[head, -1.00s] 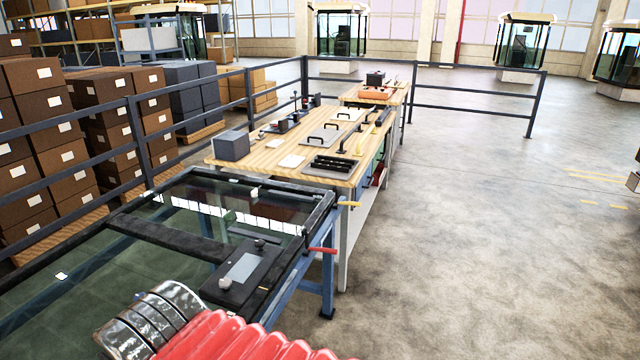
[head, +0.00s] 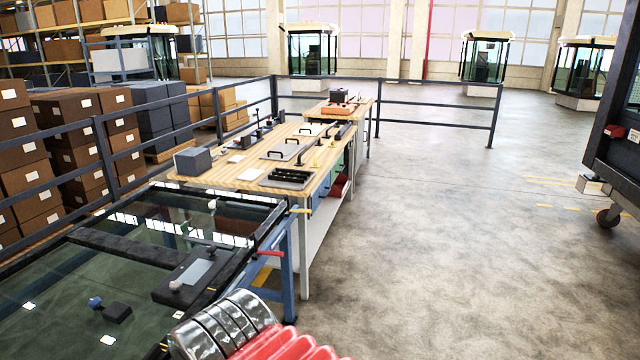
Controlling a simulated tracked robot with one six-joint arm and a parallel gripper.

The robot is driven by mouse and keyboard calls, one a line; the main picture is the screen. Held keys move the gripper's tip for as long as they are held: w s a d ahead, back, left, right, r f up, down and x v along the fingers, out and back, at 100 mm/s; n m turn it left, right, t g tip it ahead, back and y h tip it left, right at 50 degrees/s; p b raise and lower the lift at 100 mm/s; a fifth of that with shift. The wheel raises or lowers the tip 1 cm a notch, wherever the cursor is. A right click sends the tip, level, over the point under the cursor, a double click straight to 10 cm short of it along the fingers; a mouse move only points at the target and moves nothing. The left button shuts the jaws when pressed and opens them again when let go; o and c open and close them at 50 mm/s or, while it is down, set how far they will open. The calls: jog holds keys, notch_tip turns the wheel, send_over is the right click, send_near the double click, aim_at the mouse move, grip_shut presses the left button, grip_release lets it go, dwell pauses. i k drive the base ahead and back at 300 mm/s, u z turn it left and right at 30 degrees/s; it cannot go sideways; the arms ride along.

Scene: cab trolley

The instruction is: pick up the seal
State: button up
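I cannot make out for certain which thing is the seal. A shallow tray (head: 268,183) with dark rod-like pieces (head: 288,176) lies at the near right end of the wooden workbench (head: 222,178). A thin dark strip (head: 343,131) lies further back along the bench's right side; either could be the seal, but they are too small to tell. My gripper is out of view. Only a ribbed red and shiny grey part of my arm shows at the bottom, in front of the glass-topped table.
The glass-topped table (head: 75,237) with a black fixture (head: 183,284) stands nearest. A grey box (head: 193,161) and flat plates with handles (head: 287,149) are on the bench. Railings (head: 440,110) run behind. Open floor (head: 430,240) lies to the right, with a dark wheeled trolley (head: 612,160) at the edge.

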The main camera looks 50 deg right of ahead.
aim_at(308, 173)
jog(key=z, duration=0.25)
jog(key=k, duration=0.65)
jog(key=z, duration=0.75)
jog(key=i, duration=1.1)
jog(key=z, duration=0.55)
jog(key=i, duration=1.6)
jog(key=u, duration=0.35)
